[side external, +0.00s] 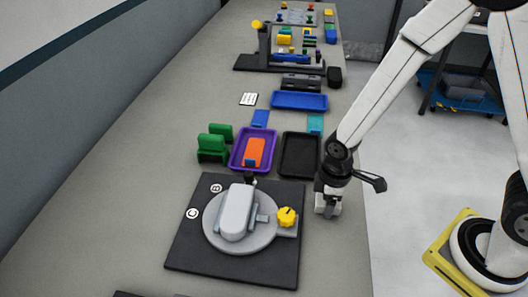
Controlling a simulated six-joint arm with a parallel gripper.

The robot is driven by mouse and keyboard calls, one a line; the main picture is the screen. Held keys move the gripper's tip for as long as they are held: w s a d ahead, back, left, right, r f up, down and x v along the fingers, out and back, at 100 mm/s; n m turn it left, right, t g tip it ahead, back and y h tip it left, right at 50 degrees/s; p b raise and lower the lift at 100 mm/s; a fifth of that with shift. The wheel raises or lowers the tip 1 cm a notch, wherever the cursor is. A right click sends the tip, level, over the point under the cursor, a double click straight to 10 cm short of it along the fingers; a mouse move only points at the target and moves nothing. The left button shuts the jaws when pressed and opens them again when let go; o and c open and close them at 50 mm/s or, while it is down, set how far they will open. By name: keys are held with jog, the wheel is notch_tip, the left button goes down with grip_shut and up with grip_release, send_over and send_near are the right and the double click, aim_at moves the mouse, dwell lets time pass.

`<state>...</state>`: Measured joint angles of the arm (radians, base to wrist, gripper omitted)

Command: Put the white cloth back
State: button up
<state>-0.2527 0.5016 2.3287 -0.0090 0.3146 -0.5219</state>
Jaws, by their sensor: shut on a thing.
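My gripper (329,211) points down low over the table's right side, right of the grey fixture and just below the black tray. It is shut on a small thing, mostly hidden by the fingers. Pale patches at the fingertips fit the white cloth, but I cannot make out its outline. No other white cloth is clear on the table. I cannot tell whether the held thing touches the table. The black tray (286,170) looks empty. The purple tray (239,163) beside it holds an orange block (255,152).
The fixture (212,235) carries a pale rounded piece (237,212) and a yellow knob (287,216). Green holders (212,149) stand left of the purple tray. A blue tray (300,101), a white card (248,99) and several small parts lie farther back. The table's left strip is clear.

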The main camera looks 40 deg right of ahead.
jog(key=shift+f, duration=0.1)
jog(key=o, duration=1.1)
jog(key=shift+r, duration=6.15)
jog(key=shift+d, duration=0.1)
jog(key=shift+s+d+f+m+t, duration=0.3)
jog(key=shift+d+m+t, duration=0.15)
jog(key=shift+d+m, duration=0.95)
jog(key=shift+s+d+f+m+t, duration=0.35)
jog(key=shift+d+m, duration=0.75)
jog(key=shift+m, duration=0.5)
jog(key=shift+s+d+f+m+t, duration=0.25)
jog(key=shift+d+m+t, duration=0.25)
jog(key=shift+d+m, duration=0.9)
